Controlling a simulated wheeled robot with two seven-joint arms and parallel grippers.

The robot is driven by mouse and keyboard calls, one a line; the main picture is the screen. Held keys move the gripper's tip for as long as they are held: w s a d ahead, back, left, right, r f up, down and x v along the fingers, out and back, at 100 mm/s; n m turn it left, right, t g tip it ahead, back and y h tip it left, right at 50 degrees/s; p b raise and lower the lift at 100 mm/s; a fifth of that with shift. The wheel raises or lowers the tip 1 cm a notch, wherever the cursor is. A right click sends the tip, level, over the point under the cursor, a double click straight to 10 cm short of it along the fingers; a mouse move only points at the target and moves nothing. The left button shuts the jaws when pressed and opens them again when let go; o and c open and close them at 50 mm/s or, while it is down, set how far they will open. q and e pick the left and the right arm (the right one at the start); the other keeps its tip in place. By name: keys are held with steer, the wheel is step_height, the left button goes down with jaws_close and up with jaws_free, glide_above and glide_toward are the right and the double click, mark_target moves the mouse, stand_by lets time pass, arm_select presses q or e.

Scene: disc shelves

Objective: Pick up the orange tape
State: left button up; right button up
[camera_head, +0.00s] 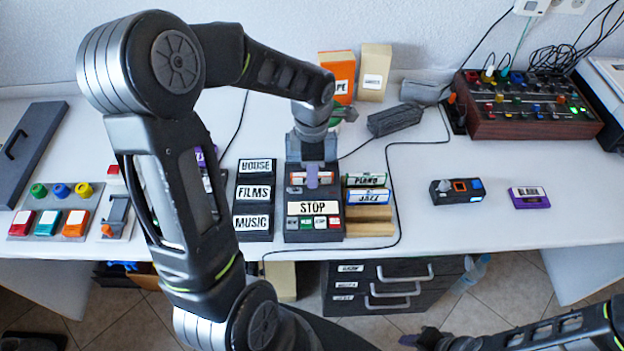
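A cassette with red-orange edges and a pale label (297,178) sits in the upper slot of the black tape player (293,225), above its STOP label. My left gripper (312,182) reaches down from above at this slot, in front of the cassette's middle. Its fingers are seen edge-on, so whether they are shut on the cassette is unclear. An orange box (343,72), its label partly covered by my arm, stands at the back. My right gripper (425,338) is low at the bottom edge, away from the table top, its finger opening unclear.
Left of the player is a black rack labelled HOUSE, FILMS, MUSIC (254,194). On its right, PIANO (365,180) and JAZZ (369,197) cassettes sit in a wooden holder (370,228). A purple cassette (529,203) lies at right. Cables cross the table.

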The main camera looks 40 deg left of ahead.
arm_select(q)
steer(key=shift+f, duration=0.2)
steer(key=shift+c, duration=0.3)
jaws_close()
stand_by(0.3)
